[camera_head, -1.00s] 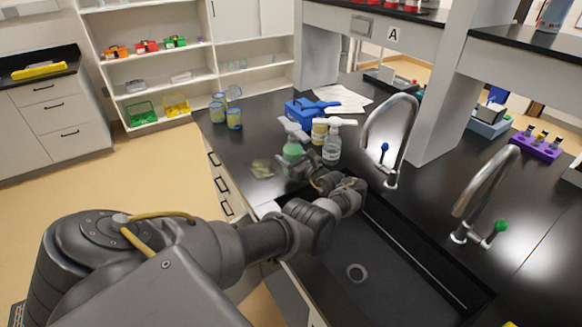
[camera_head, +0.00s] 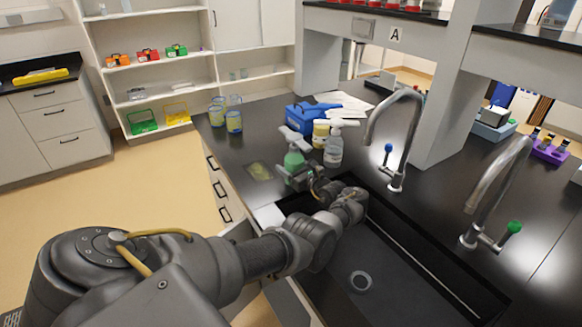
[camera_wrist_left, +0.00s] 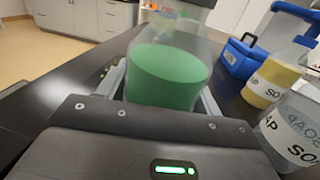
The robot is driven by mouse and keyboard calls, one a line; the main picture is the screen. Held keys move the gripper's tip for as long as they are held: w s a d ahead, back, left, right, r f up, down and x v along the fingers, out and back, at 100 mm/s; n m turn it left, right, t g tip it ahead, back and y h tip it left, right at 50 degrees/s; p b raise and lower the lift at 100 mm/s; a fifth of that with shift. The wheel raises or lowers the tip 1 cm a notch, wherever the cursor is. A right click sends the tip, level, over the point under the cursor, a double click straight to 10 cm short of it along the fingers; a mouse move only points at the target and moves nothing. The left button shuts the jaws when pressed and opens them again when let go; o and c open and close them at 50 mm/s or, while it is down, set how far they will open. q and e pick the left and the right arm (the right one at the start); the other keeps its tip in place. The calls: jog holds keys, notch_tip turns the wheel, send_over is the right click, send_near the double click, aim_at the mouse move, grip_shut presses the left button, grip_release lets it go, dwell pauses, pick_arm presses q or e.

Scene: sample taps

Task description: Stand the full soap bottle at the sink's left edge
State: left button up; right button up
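The soap bottle with green liquid (camera_head: 294,159) is well filled and has a white pump top. In the left wrist view the green bottle (camera_wrist_left: 168,78) stands between my left gripper's fingers, which close on its sides. My left gripper (camera_head: 299,176) reaches over the near-left corner of the dark sink (camera_head: 400,272). A clear soap bottle (camera_head: 333,152) and a yellow soap bottle (camera_head: 320,134) stand behind and right of it; both also show in the wrist view. Whether the green bottle's base touches the counter is hidden. My right gripper is out of view.
A blue caddy (camera_head: 306,116) stands behind the bottles. A tap with a blue knob (camera_head: 388,148) and one with a green knob (camera_head: 514,227) rise right of the sink. A flat greenish patch (camera_head: 259,171) and several cups (camera_head: 233,121) lie left on the counter.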

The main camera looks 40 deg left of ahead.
pick_arm(q)
jog(key=o, duration=0.3)
jog(key=shift+r, duration=0.15)
jog(key=shift+d, duration=0.2)
jog(key=s+d+p, duration=0.1)
jog(key=d+p, duration=0.1)
jog(key=d, duration=0.9)
jog(key=shift+s+d, duration=0.3)
